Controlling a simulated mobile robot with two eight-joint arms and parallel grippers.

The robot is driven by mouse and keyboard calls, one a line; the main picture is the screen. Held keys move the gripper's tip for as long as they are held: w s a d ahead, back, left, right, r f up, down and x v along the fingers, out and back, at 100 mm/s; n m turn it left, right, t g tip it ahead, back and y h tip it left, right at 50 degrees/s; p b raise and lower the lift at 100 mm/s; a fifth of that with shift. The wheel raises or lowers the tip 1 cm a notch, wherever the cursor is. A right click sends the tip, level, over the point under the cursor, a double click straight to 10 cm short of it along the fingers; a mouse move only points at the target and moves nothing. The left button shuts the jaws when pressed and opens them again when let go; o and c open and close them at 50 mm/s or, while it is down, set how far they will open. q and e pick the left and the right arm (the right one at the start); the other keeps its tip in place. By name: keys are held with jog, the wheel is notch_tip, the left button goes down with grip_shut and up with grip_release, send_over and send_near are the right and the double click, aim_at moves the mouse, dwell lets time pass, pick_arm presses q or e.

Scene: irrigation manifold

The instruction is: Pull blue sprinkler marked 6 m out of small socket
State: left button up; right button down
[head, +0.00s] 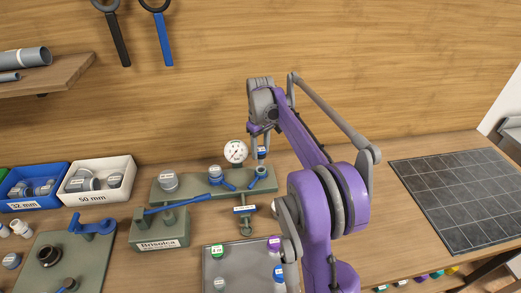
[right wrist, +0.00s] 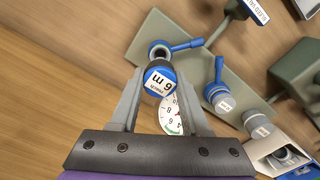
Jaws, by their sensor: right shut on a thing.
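The blue sprinkler (right wrist: 160,79) has a white label reading 6 m. In the right wrist view it sits between the two fingers of my right gripper (right wrist: 160,85), which is shut on it. In the head view the sprinkler (head: 262,152) shows just below my right gripper (head: 261,140). The small socket (right wrist: 158,51), with a blue lever beside it, lies right behind the sprinkler. In the head view the socket (head: 262,171) stands at the right end of the green manifold (head: 190,185). My left gripper is out of view.
A pressure gauge (head: 236,152) stands close left of the socket. A grey tray (head: 215,262) with labelled caps lies in front. Blue (head: 40,198) and white (head: 75,195) bins stand left. A dark tiled mat (head: 460,195) lies clear at the right.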

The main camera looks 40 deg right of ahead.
aim_at(260, 149)
jog(key=shift+r+p, duration=0.9)
jog(key=shift+r, duration=1.15)
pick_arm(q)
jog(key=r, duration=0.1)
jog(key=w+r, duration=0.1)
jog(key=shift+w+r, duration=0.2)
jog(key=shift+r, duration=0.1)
